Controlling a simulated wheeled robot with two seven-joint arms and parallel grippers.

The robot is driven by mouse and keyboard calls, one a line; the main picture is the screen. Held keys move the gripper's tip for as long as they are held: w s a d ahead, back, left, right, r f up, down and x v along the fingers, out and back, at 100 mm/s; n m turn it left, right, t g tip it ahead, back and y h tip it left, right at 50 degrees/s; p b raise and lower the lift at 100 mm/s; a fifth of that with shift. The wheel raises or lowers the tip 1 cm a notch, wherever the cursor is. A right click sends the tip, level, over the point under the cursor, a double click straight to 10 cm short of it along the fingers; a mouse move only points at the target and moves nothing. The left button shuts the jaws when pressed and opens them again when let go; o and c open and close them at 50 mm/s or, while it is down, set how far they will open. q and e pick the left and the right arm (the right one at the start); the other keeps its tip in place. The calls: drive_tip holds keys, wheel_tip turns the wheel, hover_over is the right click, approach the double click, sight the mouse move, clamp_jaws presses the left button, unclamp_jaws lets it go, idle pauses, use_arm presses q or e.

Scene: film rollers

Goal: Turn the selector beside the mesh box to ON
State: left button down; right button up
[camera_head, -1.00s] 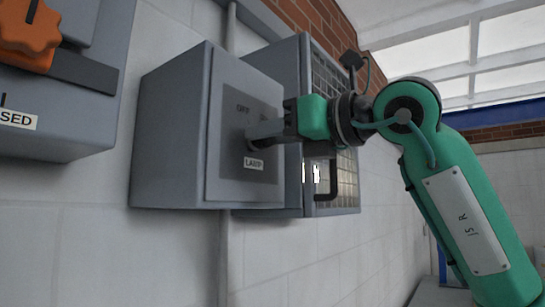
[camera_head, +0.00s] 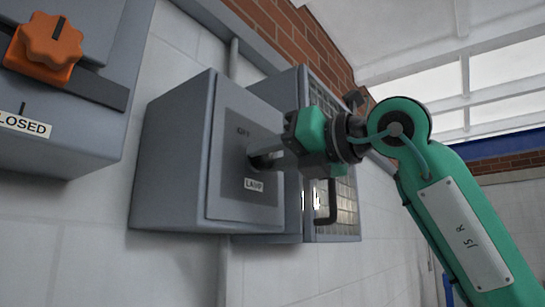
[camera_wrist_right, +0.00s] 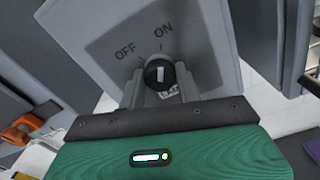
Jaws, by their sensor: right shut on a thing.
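The selector is a round black knob (camera_wrist_right: 160,73) with a white pointer line, on the grey front of the lamp box (camera_head: 165,150). In the right wrist view its panel reads OFF at left and ON at upper right, and the pointer line looks lined up with the ON tick. My right gripper (camera_head: 262,160) is shut on the knob, with one finger on either side of it. In the head view the fingers hide the knob and the ON word; OFF and a LAMP label show. The mesh box (camera_head: 335,205) stands just behind and right. My left gripper is out of view.
A grey box with an orange knob (camera_head: 52,40) and a CLOSED label (camera_head: 25,126) hangs at the left. A black handle (camera_head: 325,205) sticks out from the mesh box below my wrist. The white wall (camera_head: 80,250) below is clear.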

drive_tip(key=shift+d+r, duration=0.1)
drive_tip(key=o, duration=1)
drive_tip(key=shift+c, duration=0.2)
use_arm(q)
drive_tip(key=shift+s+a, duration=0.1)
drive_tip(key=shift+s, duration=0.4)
use_arm(e)
drive_tip(key=shift+s+d, duration=0.1)
drive_tip(key=b+v, duration=0.1)
drive_tip(key=v, duration=0.1)
drive_tip(key=b+v, duration=0.1)
drive_tip(key=v, duration=0.1)
drive_tip(key=shift+s+d+f, duration=0.1)
drive_tip(key=shift+d+f, duration=0.1)
drive_tip(key=shift+f, duration=0.05)
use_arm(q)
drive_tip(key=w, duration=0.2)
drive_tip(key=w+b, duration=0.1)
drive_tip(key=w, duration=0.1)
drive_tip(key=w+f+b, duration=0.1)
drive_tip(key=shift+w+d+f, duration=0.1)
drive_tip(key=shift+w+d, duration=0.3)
use_arm(e)
approach(270, 158)
drive_tip(key=v, duration=0.4)
drive_tip(key=shift+s+d+r, duration=0.2)
